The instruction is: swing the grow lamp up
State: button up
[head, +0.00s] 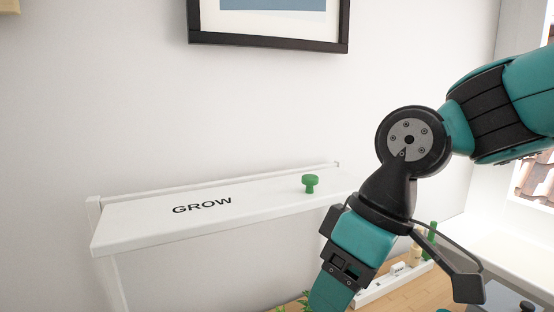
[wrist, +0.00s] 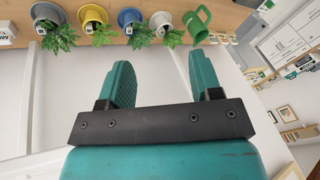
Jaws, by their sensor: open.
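The grow lamp (head: 160,226) is a long white panel labelled GROW in front of the white wall in the head view. It sits roughly level, with a green knob (head: 310,184) on its top face towards the right end. White uprights show at its left end. My gripper reaches down in front of the lamp's right end, and its fingertips are cut off by the head view's lower edge. In the wrist view my gripper (wrist: 160,60) has its two teal fingers apart with nothing between them. I cannot make out the knob in the wrist view.
In the wrist view, several potted plants (wrist: 92,18) and a green watering can (wrist: 194,24) stand on a wooden desk top. A white tray (head: 395,284) with small items lies on the desk behind my arm. A dark-framed picture (head: 268,46) hangs above the lamp.

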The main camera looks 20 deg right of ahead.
jog(key=w+d+r+n+t+p, duration=0.1)
jog(key=w+d+r+p, duration=0.1)
jog(key=w+r, duration=0.4)
jog(key=w+d+r+p, duration=0.1)
jog(key=w+r+p, duration=0.2)
jog(key=r, duration=0.4)
jog(key=n+t+p, duration=0.1)
jog(key=n+p, duration=0.1)
jog(key=p, duration=0.2)
send_near(311, 176)
jog(key=shift+h, duration=0.4)
jog(key=x, duration=0.9)
jog(key=shift+a+r, duration=0.1)
jog(key=shift+a, duration=0.25)
jog(key=shift+c, duration=0.2)
grip_shut()
